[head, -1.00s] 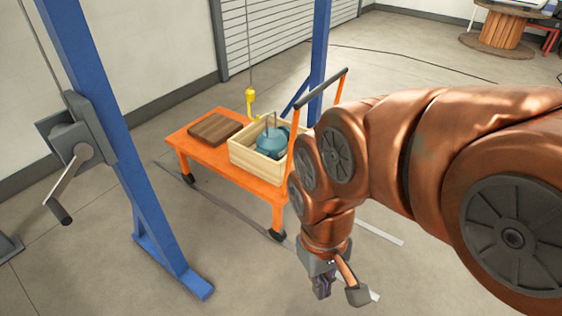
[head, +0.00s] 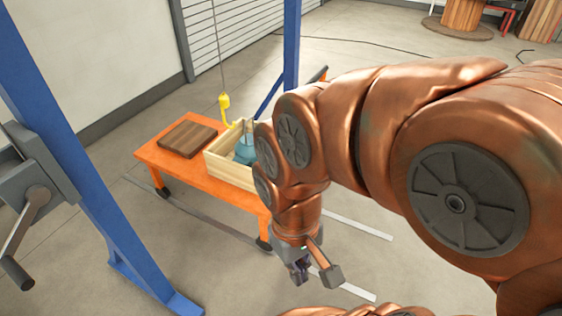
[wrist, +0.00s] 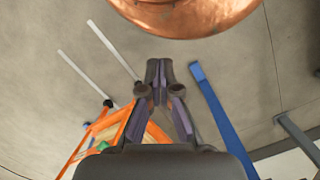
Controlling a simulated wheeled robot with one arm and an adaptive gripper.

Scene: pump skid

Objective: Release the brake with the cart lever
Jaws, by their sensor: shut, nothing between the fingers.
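The orange cart (head: 193,186) stands on the floor left of my arm, with black wheels below. Its right end and most of its push handle (head: 322,73) are hidden behind my arm. I cannot make out a brake lever on it in either view. My gripper (head: 300,272) hangs low over the floor, pointing down, to the right of the cart's near corner and apart from it. In the wrist view my gripper (wrist: 159,72) has its fingertips together, with nothing between them. Part of the cart (wrist: 98,138) shows there at lower left.
The cart carries a brown board (head: 187,139) and a wooden crate (head: 222,168) with a teal pump (head: 245,151). A yellow hook (head: 225,108) hangs above. Pale floor strips (head: 350,226) run beneath; the floor at right is open.

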